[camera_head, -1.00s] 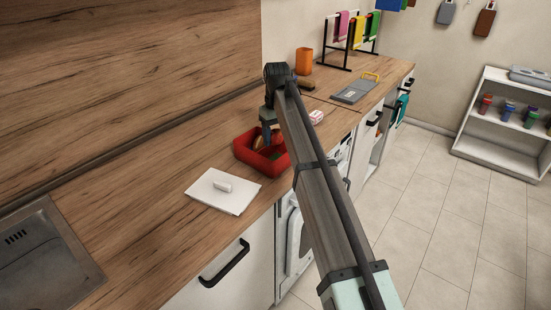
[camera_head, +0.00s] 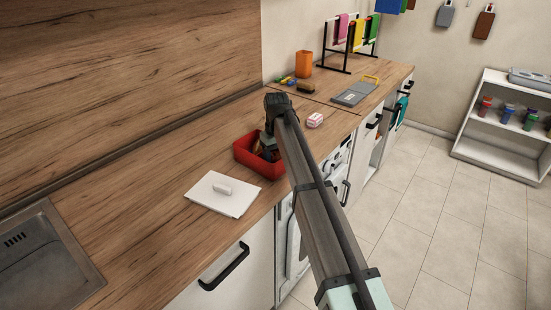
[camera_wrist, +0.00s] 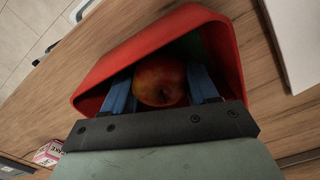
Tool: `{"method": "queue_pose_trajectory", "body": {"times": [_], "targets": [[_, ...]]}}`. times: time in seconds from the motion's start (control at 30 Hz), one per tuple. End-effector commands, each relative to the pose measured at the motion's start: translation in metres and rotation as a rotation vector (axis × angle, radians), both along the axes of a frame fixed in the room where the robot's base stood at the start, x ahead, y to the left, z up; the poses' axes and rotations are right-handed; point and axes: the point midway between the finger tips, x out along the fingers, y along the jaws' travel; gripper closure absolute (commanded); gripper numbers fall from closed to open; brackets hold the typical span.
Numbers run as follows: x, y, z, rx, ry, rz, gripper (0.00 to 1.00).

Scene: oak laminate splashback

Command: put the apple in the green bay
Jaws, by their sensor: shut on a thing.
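The apple (camera_wrist: 160,82), red with yellowish patches, sits between the two blue fingers of my gripper (camera_wrist: 160,76) in the wrist view. The fingers are shut on it. Apple and fingers are down inside the red box (camera_head: 241,157), which stands open on the wooden counter. The box's red wall (camera_wrist: 120,60) surrounds them in the wrist view. A dark green patch (camera_wrist: 197,46) shows inside the box beyond the apple; I cannot tell how far the green bay extends. In the head view my gripper (camera_head: 267,146) hides much of the box's inside.
A white board with a handle (camera_head: 222,193) lies in front of the box. An orange cup (camera_head: 303,64), a brush (camera_head: 306,89) and a grey tray (camera_head: 355,92) stand farther back. A sink (camera_head: 45,265) is at left.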

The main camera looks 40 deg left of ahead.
Motion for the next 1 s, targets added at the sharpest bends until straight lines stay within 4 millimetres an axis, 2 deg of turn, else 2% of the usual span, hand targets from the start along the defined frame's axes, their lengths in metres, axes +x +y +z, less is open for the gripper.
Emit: {"method": "queue_pose_trajectory", "body": {"times": [0.07,0.1,0.33,0.57,0.73,0.87,1.0], "targets": [[0.000,0.000,-0.002,0.000,0.000,0.000,0.74],[0.000,0.000,-0.002,0.000,0.000,0.000,0.40],[0.000,0.000,-0.002,0.000,0.000,0.000,0.18],[0.000,0.000,-0.002,0.000,0.000,0.000,0.16],[0.000,0.000,0.006,0.001,0.000,0.000,0.16],[0.001,0.001,0.024,0.001,-0.002,0.000,0.16],[0.002,0.001,0.051,0.001,-0.002,0.000,0.16]]}}
